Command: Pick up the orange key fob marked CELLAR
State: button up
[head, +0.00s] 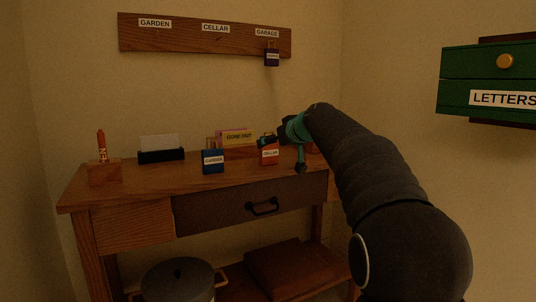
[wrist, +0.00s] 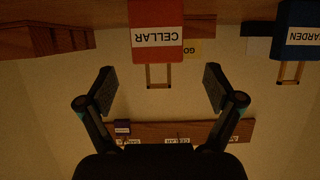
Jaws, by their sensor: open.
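The orange key fob marked CELLAR (head: 268,161) stands upright on the wooden desk (head: 180,176), with a wire loop on top. In the wrist view, which is upside down, the orange fob (wrist: 156,14) is at the top centre, its loop pointing down between the fingers. My gripper (head: 284,153) is open and empty, close to the fob in the head view. In the wrist view my gripper (wrist: 158,84) has a finger on each side of the loop, with no contact visible. One finger partly covers the fob's top in the head view.
A blue GARDEN fob (head: 212,168) stands left of the orange one. A GONE OUT card (head: 238,137), a card holder (head: 161,156) and a wooden block with an orange stick (head: 104,173) are also on the desk. A dark GARAGE fob (head: 271,59) hangs from the wall rack (head: 180,37).

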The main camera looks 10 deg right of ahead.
aim_at(269, 148)
jog(key=shift+x, duration=2.6)
jog(key=shift+d, duration=0.1)
jog(key=c, duration=1.3)
